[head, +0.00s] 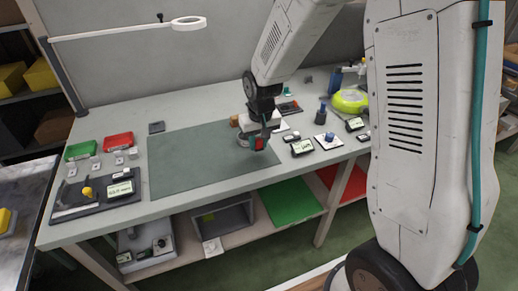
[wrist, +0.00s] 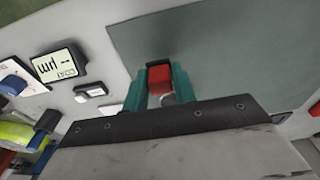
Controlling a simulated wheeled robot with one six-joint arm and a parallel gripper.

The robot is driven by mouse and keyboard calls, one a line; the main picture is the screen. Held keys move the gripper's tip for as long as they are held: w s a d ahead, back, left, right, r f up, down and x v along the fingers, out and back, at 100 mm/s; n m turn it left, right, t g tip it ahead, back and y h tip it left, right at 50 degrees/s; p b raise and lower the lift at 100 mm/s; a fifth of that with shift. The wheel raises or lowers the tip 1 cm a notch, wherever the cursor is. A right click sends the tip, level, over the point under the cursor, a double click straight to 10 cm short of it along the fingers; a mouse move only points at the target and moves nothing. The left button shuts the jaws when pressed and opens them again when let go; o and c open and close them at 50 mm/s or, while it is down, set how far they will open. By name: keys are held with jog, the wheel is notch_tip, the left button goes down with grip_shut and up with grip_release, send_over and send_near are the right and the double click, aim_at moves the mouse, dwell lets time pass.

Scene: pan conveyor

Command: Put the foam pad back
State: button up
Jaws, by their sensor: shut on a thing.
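My gripper (head: 258,144) is over the right part of the grey-green mat (head: 185,165). Its two teal fingers, also in the wrist view (wrist: 160,92), are shut on a small red block (wrist: 159,76). The block (head: 259,143) shows at the fingertips in the head view. It may be the foam pad, but I cannot tell for sure. A small pale round part shows between the fingers below the red. I cannot tell whether the block touches the mat.
A label display (wrist: 57,65) and a small white-and-black piece (wrist: 90,92) lie right of the mat in the head view. Green (head: 78,151) and red (head: 117,141) bins and a dark tray (head: 95,204) stand at the left. The mat's left and middle are clear.

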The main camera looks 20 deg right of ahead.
aim_at(259, 148)
jog(key=shift+s+f, duration=0.1)
jog(key=shift+f, duration=1.4)
jog(key=shift+f, duration=0.1)
jog(key=o, duration=0.9)
notch_tip(259, 148, up, 12)
jog(key=s, duration=0.1)
jog(key=s+d+r, duration=0.1)
jog(key=s+r, duration=0.3)
jog(key=s, duration=0.5)
jog(key=s+d+r, duration=0.1)
jog(key=s+r, duration=0.3)
jog(key=s, duration=0.6)
jog(key=s+d+r, duration=0.1)
jog(key=s+r, duration=0.3)
jog(key=s, duration=0.6)
jog(key=shift+d, duration=0.1)
